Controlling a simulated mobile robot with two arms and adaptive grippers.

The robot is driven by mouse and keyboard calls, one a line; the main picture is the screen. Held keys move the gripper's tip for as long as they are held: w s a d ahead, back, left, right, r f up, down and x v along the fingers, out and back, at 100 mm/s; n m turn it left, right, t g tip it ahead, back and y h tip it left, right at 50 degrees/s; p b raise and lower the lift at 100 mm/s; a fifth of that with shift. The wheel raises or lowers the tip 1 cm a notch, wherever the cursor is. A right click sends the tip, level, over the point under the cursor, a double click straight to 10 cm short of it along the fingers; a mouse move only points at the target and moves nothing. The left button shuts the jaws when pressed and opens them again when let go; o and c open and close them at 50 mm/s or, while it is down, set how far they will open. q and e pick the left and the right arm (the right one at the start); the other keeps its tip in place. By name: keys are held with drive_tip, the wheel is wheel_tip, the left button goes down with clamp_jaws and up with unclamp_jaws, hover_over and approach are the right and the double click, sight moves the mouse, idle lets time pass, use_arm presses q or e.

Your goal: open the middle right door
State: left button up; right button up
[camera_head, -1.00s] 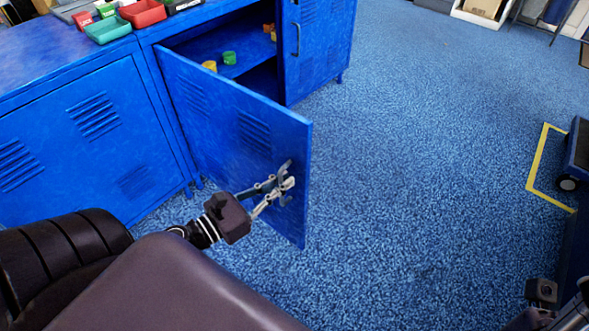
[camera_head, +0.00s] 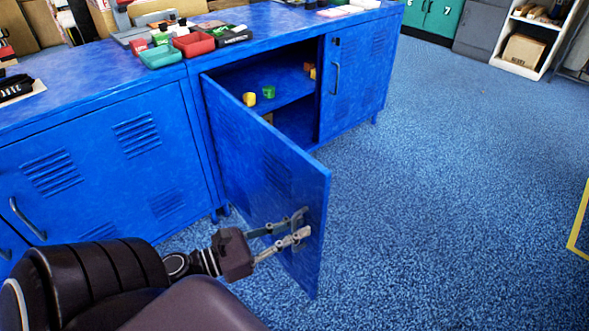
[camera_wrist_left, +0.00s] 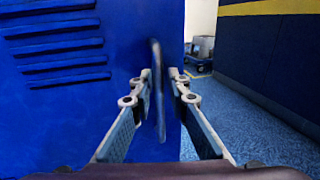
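The middle right door (camera_head: 262,170) is a blue metal panel with slotted vents. It stands swung wide open from the blue cabinet, its free edge toward me. My left gripper (camera_head: 300,228) is at the door's handle near that edge. In the left wrist view the dark upright handle (camera_wrist_left: 158,95) is between the two fingers of my left gripper (camera_wrist_left: 162,85), which are closed in around it; a small gap shows on its right side. The door's vents (camera_wrist_left: 60,45) fill the left of that view. My right gripper is not in view.
Inside the open compartment, yellow (camera_head: 249,99) and green (camera_head: 268,91) pieces stand on the shelf (camera_head: 262,75). A closed door (camera_head: 355,80) is to its right. Red (camera_head: 193,43) and green (camera_head: 160,56) trays sit on the cabinet top. The blue carpet (camera_head: 450,180) to the right is clear.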

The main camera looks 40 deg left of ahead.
use_arm(q)
drive_tip(key=v, duration=1.2)
drive_tip(key=shift+f, duration=0.1)
